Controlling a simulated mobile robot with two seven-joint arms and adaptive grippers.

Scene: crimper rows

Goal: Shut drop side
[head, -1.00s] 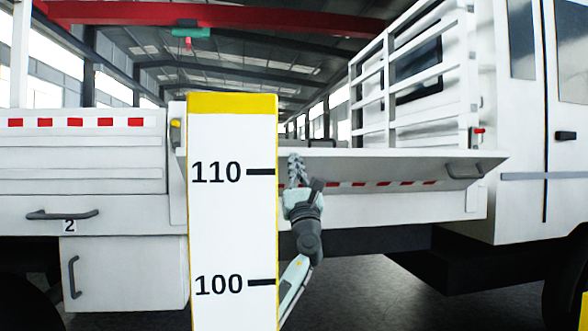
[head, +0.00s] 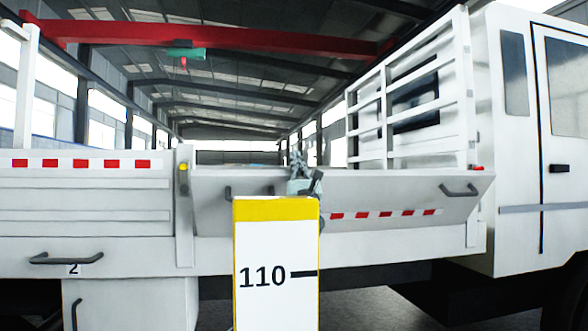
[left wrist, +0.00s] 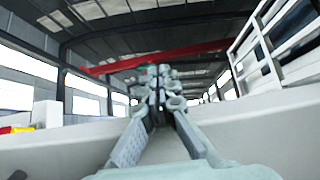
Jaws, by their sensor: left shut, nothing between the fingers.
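The drop side (head: 400,195) is the white panel on the right part of the truck bed. It leans outward from the bed, partly raised, with a dark handle (head: 459,190) near its right end. My left gripper (head: 298,160) is shut and empty, at the panel's upper edge; the marked post hides part of my arm. In the left wrist view the closed fingers (left wrist: 158,85) point forward, with the pale panel (left wrist: 60,148) around them. Whether they touch the panel, I cannot tell. My right gripper is out of view.
A white post (head: 276,270) with a yellow top and height marks stands in front of the panel. A yellow latch part (head: 184,178) is on the pillar at left, and a red one (head: 478,168) is at right. The neighbouring side panel (head: 80,190) is upright.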

